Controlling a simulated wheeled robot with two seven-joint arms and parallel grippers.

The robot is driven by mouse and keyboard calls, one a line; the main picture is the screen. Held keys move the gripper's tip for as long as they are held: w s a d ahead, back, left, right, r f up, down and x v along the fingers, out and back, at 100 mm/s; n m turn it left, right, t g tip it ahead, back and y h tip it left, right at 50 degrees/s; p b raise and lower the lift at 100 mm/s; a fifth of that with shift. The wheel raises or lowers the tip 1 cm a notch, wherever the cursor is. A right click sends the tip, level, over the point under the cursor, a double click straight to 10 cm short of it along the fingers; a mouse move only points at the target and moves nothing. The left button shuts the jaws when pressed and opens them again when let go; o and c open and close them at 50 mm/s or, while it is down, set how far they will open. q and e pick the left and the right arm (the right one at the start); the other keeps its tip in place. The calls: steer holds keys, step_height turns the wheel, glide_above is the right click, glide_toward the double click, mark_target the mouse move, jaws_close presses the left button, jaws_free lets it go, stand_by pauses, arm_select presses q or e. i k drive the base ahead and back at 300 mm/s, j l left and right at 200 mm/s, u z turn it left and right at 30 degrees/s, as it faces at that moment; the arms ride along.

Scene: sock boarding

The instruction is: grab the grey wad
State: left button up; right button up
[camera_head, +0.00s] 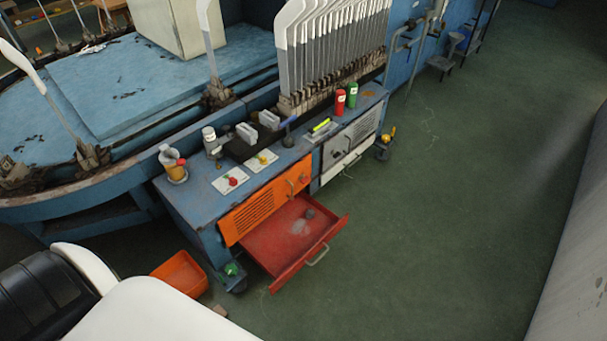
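A small dark grey lump (309,213), which looks like the grey wad, lies in the open red drawer (275,245) towards its back right. A paler grey patch (299,227) is just in front of it; I cannot tell whether that is a loose thing or worn paint. The drawer is pulled out of the orange-fronted side of a blue bench. Neither of my grippers is in view.
The blue bench top (200,202) holds bottles, white cards and small tools. An orange bin (180,273) stands on the floor left of the drawer. White upright boards (330,40) stand behind the bench. The green floor (430,230) to the right is clear.

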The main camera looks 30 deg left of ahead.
mark_target(310, 214)
steer(key=u, duration=0.85)
